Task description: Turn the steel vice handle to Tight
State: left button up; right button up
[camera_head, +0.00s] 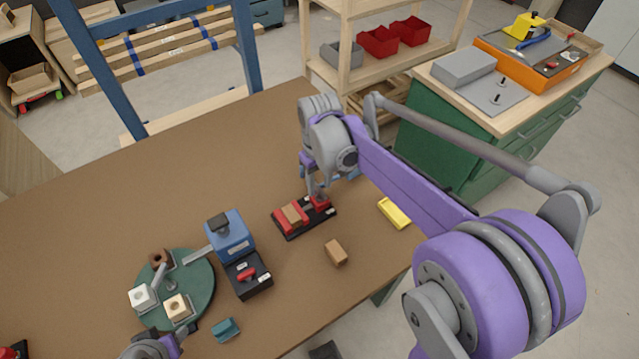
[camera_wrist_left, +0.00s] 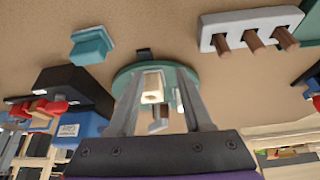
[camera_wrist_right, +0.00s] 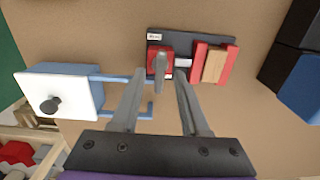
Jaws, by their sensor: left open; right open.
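The red vice (camera_head: 291,216) stands on a black base on the brown table, with a wooden block (camera_head: 294,212) between its jaws. In the right wrist view the vice's steel handle (camera_wrist_right: 160,66) is a short grey lever over the red end block (camera_wrist_right: 153,57), lying across the base's length. A small white label (camera_wrist_right: 154,37) sits by it, too small to read. My right gripper (camera_wrist_right: 160,82) is open and empty, its fingertips either side of the handle's line; contact cannot be told. My left gripper (camera_wrist_left: 160,72) is open by the green turntable (camera_head: 203,298).
A blue machine (camera_head: 231,235) on a black base stands left of the vice. A brown block (camera_head: 336,252) and a yellow block (camera_head: 394,213) lie right of it. A white-topped box (camera_wrist_right: 66,92) with blue rails is beside my right gripper. A teal block (camera_head: 226,329) lies near the front edge.

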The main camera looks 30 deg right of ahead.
aim_at(319, 189)
pick_arm(q)
jog(key=shift+w+r+p, duration=0.1)
jog(key=shift+r+p, duration=0.3)
jog(key=shift+r, duration=0.05)
pick_arm(e)
notch_tip(319, 189, up, 10)
pick_arm(q)
jog(key=r+p, duration=0.1)
jog(key=w+r+p, duration=0.1)
jog(key=r, duration=0.1)
jog(key=shift+r+p, duration=0.25)
jog(key=shift+p, duration=0.15)
pick_arm(e)
jog(key=s+a+f+t, duration=0.2)
jog(key=s+a+f, duration=0.1)
jog(key=s, duration=0.5)
jog(key=s+a+f+t, duration=0.3)
jog(key=s+f, duration=0.1)
jog(key=s, duration=0.4)
jog(key=shift+a+f+m, duration=0.3)
jog(key=shift+f+m, duration=0.05)
jog(key=shift+m, duration=0.05)
